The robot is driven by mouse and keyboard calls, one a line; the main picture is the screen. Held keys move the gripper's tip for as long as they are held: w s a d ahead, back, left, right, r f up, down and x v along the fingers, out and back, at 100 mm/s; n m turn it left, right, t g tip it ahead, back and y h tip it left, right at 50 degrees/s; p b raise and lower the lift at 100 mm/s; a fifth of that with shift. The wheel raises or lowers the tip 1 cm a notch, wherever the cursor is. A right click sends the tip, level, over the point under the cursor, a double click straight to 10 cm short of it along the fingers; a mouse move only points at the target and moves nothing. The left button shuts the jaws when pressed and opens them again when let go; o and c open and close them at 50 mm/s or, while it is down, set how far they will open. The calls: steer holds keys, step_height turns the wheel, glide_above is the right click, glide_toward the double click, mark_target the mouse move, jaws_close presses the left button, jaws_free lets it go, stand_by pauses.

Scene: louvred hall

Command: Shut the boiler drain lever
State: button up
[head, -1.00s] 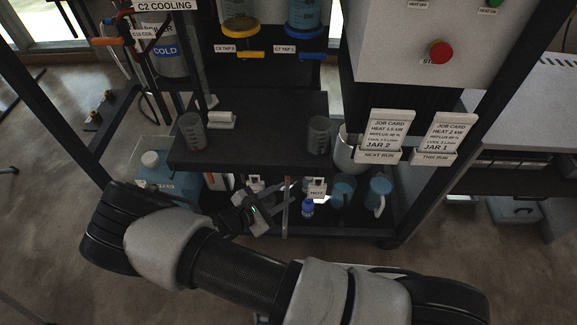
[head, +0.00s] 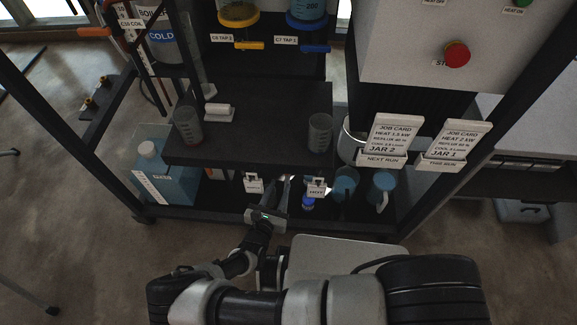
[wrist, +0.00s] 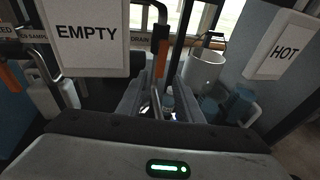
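A drain label (wrist: 140,38), partly covered, shows in the wrist view. In front of it hangs an upright dark lever with an orange-brown stretch (wrist: 160,62), which I take for the drain lever. My gripper (wrist: 164,82) is open, its two fingers apart and pointing at the lever. The lever's lower end lies between or just beyond the fingertips; I cannot tell if they touch it. In the head view my gripper (head: 284,185) reaches under the dark shelf, between two hanging tags. The lever is not clear there.
The EMPTY tag (wrist: 87,34) and HOT tag (wrist: 278,45) hang close on either side of my gripper. A small blue-capped bottle (head: 308,203) and blue jugs (head: 381,190) stand to the right on the lower shelf. A blue container (head: 165,177) stands left. The dark shelf (head: 255,135) is overhead.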

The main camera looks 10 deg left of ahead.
mark_target(287, 172)
steer(key=shift+b+x, duration=1.3)
steer(key=shift+x, duration=3.25)
steer(key=shift+c, duration=0.2)
jaws_close()
steer(key=shift+d, duration=0.35)
steer(key=shift+c, duration=0.3)
jaws_free()
steer(key=shift+o, duration=0.5)
steer(key=shift+a, duration=0.1)
steer(key=shift+a, duration=0.15)
